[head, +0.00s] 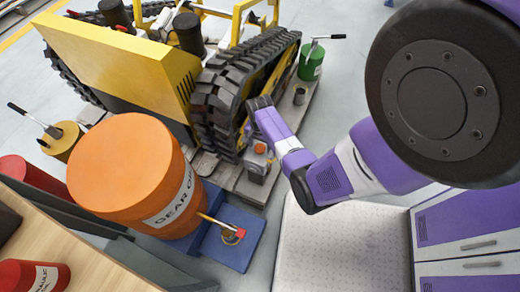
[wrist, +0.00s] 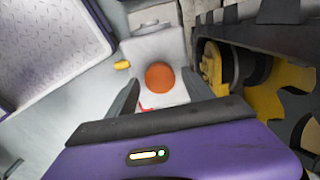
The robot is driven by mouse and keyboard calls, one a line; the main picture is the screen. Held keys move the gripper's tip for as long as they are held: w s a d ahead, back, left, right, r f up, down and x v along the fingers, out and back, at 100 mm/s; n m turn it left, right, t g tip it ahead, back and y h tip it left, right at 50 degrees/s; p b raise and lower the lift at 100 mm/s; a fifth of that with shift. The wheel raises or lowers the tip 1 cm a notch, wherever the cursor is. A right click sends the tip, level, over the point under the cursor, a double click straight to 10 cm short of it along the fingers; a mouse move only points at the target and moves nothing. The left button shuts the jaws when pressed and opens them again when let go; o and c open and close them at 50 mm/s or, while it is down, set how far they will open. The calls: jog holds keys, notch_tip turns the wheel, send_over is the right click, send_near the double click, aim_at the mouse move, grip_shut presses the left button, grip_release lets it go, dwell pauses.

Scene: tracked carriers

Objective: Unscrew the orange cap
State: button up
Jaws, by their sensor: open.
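The orange cap (wrist: 160,77) sits on top of a pale grey housing (wrist: 158,48) in the wrist view. In the head view the same cap (head: 260,148) is small, on the grey unit beside the tracked carrier. My gripper (wrist: 165,97) is open, with one dark finger on each side of the cap in the picture; I cannot tell whether either touches it. In the head view my purple arm reaches down and left to the carrier's track, and the fingertips are hard to make out there.
The black track (head: 228,90) of the yellow carrier stands close beside the cap, with a yellow wheel (wrist: 212,65) in the wrist view. An orange gear oil drum (head: 130,165) stands at left. A blue pallet (head: 230,245) and white textured surface (head: 325,245) lie in front.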

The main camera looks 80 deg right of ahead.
jog(key=c, duration=0.9)
jog(key=shift+r+n+p, duration=0.15)
jog(key=shift+n+p, duration=0.3)
jog(key=shift+n, duration=0.75)
jog(key=shift+c, duration=0.2)
jog(key=n+p, duration=0.1)
jog(key=n, duration=0.4)
jog(key=shift+n, duration=1.1)
jog(key=n, duration=0.4)
jog(key=shift+n+p, duration=0.3)
jog(key=shift+p, duration=0.1)
jog(key=n, duration=0.4)
jog(key=shift+n, duration=0.6)
